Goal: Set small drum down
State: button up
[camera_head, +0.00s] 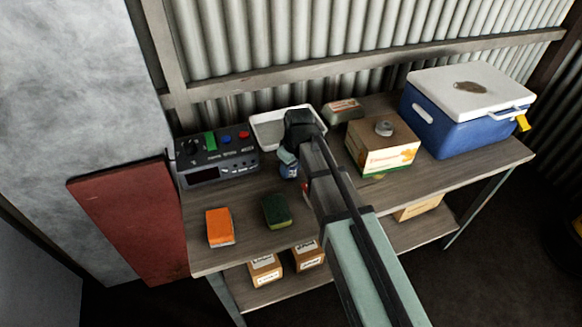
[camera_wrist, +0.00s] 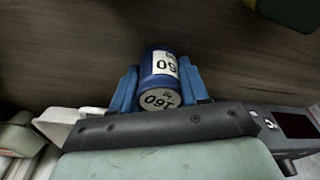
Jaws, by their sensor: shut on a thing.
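The small drum (camera_wrist: 160,70) is a blue cylinder with a white label and dark print. In the wrist view it sits between the two blue fingers of my gripper (camera_wrist: 159,88), which are shut on its sides. In the head view my gripper (camera_head: 289,160) is over the workbench (camera_head: 250,195), in front of the white tray. A bit of the blue drum (camera_head: 288,171) shows there under the dark wrist, and the arm hides part of it. I cannot tell whether the drum's base touches the bench top.
Left of my gripper stands a dark control box (camera_head: 218,160). An orange block (camera_head: 219,226) and a green block (camera_head: 276,210) lie at the front left. The white tray (camera_head: 264,137) is behind. A cardboard box (camera_head: 385,152) and a blue cooler (camera_head: 462,125) stand right.

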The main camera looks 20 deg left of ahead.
jog(key=shift+f, duration=0.1)
jog(key=o, duration=1.1)
jog(key=r, duration=0.4)
jog(key=d+r, duration=0.1)
jog(key=r, duration=0.7)
jog(key=shift+s+d+r, duration=0.1)
jog(key=shift+s+d, duration=0.2)
jog(key=shift+s, duration=0.05)
